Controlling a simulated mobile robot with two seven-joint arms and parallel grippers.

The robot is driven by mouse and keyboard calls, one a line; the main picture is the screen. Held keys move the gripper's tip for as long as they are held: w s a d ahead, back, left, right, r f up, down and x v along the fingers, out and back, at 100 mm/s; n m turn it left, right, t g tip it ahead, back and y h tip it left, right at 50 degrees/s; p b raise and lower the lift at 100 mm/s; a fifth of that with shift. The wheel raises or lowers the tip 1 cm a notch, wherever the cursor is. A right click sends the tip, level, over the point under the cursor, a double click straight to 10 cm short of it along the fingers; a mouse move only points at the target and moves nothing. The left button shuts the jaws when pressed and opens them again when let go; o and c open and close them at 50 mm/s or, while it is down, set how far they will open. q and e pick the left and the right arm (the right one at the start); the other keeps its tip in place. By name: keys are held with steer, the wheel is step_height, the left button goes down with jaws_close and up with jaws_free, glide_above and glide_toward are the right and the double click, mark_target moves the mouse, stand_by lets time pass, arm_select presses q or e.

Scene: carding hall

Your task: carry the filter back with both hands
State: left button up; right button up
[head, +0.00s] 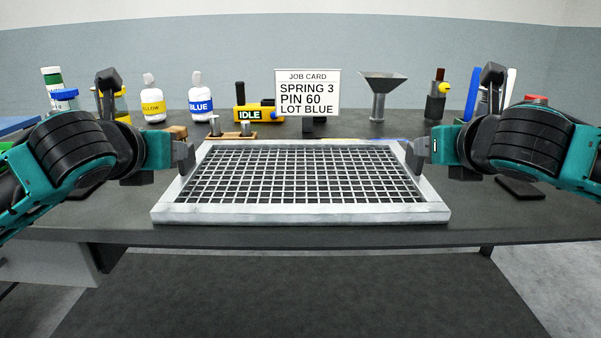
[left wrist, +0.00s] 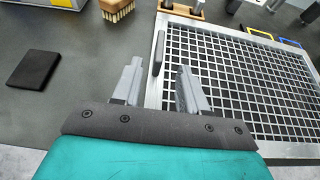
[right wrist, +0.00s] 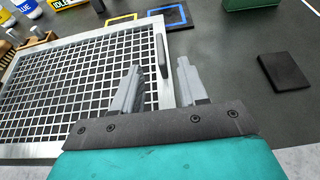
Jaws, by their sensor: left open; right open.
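My right gripper (head: 414,160) is open the same way at the right rail. Whether the fingers touch the frame is unclear.
A job card (head: 307,92) reading SPRING 3, PIN 60, LOT BLUE stands behind the filter. Bottles (head: 200,100), a yellow IDLE device (head: 248,110) and a metal funnel (head: 383,88) stand along the back. Dark pads lie beside the filter, left (left wrist: 34,70) and right (right wrist: 284,73).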

mark_target(412, 149)
arm_select(q)
steer(key=x, duration=1.1)
steer(key=shift+w+f, duration=0.15)
steer(key=shift+w, duration=0.05)
arm_select(e)
steer(key=x, duration=1.1)
steer(key=shift+w+f, duration=0.2)
arm_select(q)
steer(key=shift+c, duration=0.4)
arm_select(e)
steer(key=shift+c, duration=0.4)
arm_select(q)
jaws_close()
arm_select(e)
jaws_close()
steer(key=shift+r, duration=0.15)
